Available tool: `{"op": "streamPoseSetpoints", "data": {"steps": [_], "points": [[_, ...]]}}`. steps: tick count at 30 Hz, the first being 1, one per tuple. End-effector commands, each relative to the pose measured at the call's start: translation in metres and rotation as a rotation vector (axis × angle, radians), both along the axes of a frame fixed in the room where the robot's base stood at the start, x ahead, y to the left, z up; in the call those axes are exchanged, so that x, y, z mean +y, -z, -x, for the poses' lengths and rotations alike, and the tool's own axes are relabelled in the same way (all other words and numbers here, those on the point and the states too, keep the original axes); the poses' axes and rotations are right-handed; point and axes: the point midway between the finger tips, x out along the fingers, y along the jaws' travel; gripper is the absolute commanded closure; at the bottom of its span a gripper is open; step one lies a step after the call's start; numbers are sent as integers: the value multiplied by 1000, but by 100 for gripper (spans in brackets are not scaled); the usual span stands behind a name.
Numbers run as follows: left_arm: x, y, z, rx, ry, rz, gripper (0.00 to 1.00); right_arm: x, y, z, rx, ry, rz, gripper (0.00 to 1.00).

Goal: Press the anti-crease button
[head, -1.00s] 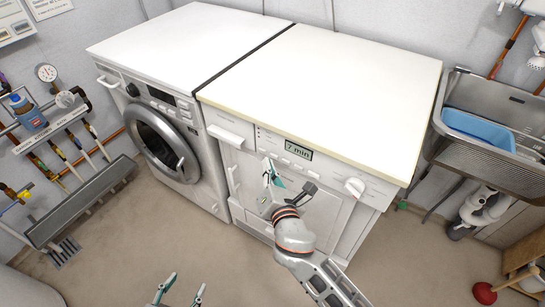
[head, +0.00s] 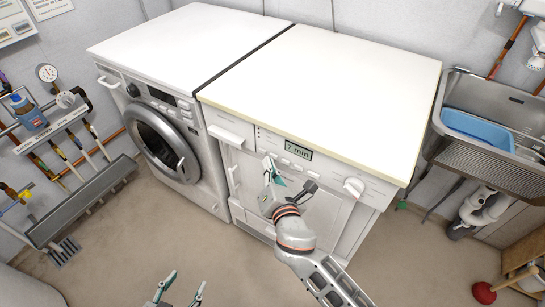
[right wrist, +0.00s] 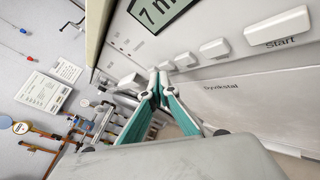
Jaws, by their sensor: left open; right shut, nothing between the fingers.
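The dryer control panel (head: 334,166) is on the front of the right-hand machine, with a display (head: 298,149) reading "7 min". In the right wrist view, a row of pale rectangular buttons runs below the display (right wrist: 158,12). One button (right wrist: 278,27) is labelled "Start"; labels on the others, including anti-crease, cannot be read. My right gripper (head: 269,160) is shut and empty, its fingertips (right wrist: 158,77) close to the small buttons (right wrist: 168,66) at the row's left end. I cannot tell whether they touch. My left gripper (head: 181,287) is open and empty, low in the head view.
A round knob (head: 354,187) sits on the panel's right, and a drawer front (head: 226,137) on its left. A washing machine (head: 160,130) stands to the left. A sink with a blue basin (head: 478,130) is at the right. The floor in front is clear.

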Motion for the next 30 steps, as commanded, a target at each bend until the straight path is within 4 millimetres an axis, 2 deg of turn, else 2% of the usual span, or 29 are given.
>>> {"op": "streamPoseSetpoints", "data": {"steps": [19,30], "points": [[0,-6,-3,-9,-1,0,49,-4,0,-5,0,1,1,100],[1,-8,-5,-12,-1,-1,49,1,-1,2,0,1,1,100]]}}
